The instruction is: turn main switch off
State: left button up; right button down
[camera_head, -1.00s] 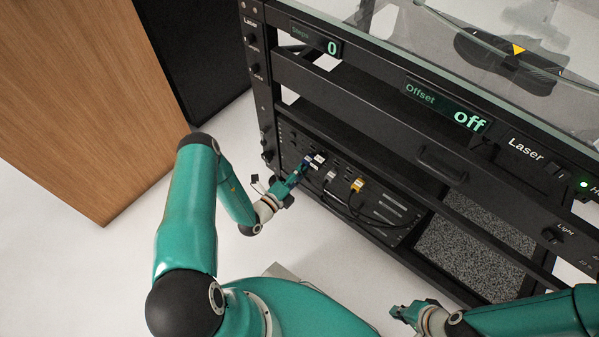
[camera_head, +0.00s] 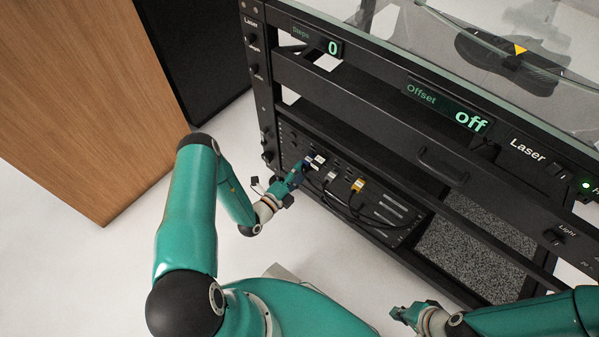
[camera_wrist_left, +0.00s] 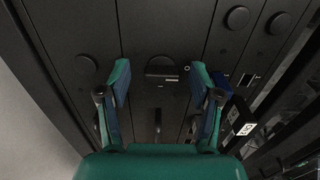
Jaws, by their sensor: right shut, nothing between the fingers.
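The main switch is not labelled legibly in either view, so I cannot tell which control it is. In the left wrist view, my left gripper (camera_wrist_left: 160,82) is open, facing a black panel (camera_wrist_left: 150,30). A dark half-round knob or handle (camera_wrist_left: 162,68) shows between its fingers, with a gap on both sides. In the head view, my left gripper (camera_head: 286,188) is at the left part of the lower equipment panel, close to the plugs. My right gripper (camera_head: 406,315) is shut and empty at the lower right, away from the rack.
Cables with a yellow plug (camera_head: 358,185) and a grey plug (camera_head: 330,177) stick out of the lower panel. In the left wrist view, a black plug with a white label (camera_wrist_left: 243,128) is close beside the right finger. A wooden cabinet (camera_head: 85,90) stands at the left, with bare floor between.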

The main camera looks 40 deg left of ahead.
pick_arm(q)
jog(key=s, duration=1.2)
jog(key=shift+a, duration=0.4)
